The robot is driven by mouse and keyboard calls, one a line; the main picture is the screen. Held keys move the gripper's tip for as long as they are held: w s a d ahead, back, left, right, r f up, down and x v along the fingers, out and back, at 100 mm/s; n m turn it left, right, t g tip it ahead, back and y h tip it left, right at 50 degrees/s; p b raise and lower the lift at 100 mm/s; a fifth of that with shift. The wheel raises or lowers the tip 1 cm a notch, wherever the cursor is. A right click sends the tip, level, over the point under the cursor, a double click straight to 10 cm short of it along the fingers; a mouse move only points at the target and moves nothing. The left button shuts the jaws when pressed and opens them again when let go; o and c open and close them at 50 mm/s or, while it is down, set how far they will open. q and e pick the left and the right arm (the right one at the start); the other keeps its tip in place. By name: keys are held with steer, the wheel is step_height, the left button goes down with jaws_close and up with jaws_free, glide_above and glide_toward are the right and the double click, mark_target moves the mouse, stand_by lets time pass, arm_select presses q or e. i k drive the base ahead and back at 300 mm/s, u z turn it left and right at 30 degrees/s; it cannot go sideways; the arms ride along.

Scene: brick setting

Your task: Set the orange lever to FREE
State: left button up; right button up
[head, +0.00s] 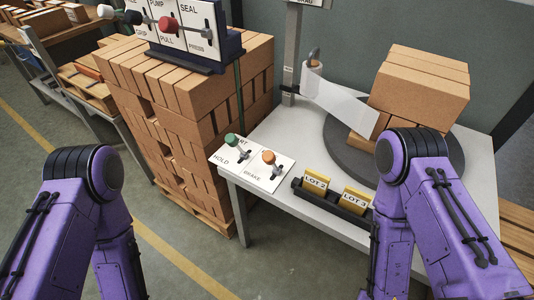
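The orange lever (268,157) stands on a white control plate (226,158) at the left front corner of the grey table. The word BRAKE is printed on the plate below and left of its knob. I cannot read a FREE label; the knob and stem cover part of the plate. The knob shows up and left of its dark base; I cannot tell which position it is set to. A green lever (232,139) stands left of it, by START and HOLD lettering. My two purple arms show at the lower left and lower right, but both grippers are outside the view.
A black rack with yellow LOT 2 (316,186) and LOT 3 (355,200) cards lies right of the plate. Behind are a round turntable (343,155) with bricks (420,85) and a film roll (313,75). A brick stack (165,110) with a lever panel stands left.

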mark_target(269, 158)
steer(key=z, duration=1.35)
steer(key=k, duration=0.95)
steer(key=u, duration=1.25)
steer(key=i, duration=0.5)
